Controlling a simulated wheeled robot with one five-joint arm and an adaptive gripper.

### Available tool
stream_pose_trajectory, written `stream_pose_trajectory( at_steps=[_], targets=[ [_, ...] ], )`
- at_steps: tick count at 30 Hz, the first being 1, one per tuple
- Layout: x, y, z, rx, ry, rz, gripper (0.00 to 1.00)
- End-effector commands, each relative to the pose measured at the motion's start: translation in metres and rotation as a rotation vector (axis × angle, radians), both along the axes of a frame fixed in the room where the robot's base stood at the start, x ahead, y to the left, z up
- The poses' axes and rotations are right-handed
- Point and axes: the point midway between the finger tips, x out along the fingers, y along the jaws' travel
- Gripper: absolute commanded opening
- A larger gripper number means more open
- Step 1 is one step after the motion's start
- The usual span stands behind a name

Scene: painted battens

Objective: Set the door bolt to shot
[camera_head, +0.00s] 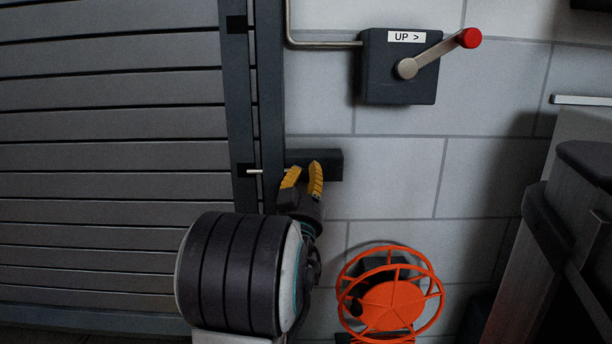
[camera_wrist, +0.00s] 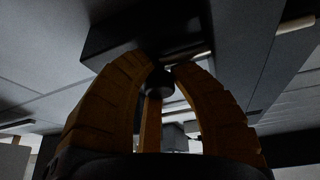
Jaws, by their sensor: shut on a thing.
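The door (camera_head: 110,160) is a dark slatted one at the left. The bolt's dark housing (camera_head: 328,163) is on the block wall right of the door post; it also shows at the top of the wrist view (camera_wrist: 125,35). The fingers hide part of the housing.
A dark box (camera_head: 380,85) labelled "UP >" with a red-knobbed crank (camera_head: 468,38) is on the wall above right. An orange hose reel (camera_head: 390,300) is low on the wall, right of my arm. Dark furniture (camera_head: 560,240) stands at the right.

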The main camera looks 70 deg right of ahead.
Motion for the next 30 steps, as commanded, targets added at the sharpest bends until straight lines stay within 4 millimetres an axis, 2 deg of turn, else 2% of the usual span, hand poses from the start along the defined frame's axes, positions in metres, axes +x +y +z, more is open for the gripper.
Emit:
stream_pose_trajectory(
  at_steps=[5,6,14,30],
  targets=[
    [0.0042,0.0010,-0.0017,0.004,0.001,0.008,0.00],
    [0.0042,0.0011,-0.0017,0.004,0.001,0.008,0.26],
    [0.0035,0.0009,-0.0012,0.003,0.000,0.007,0.49],
    [0.0036,0.0011,0.0000,0.000,0.000,0.008,0.51]
  ],
)
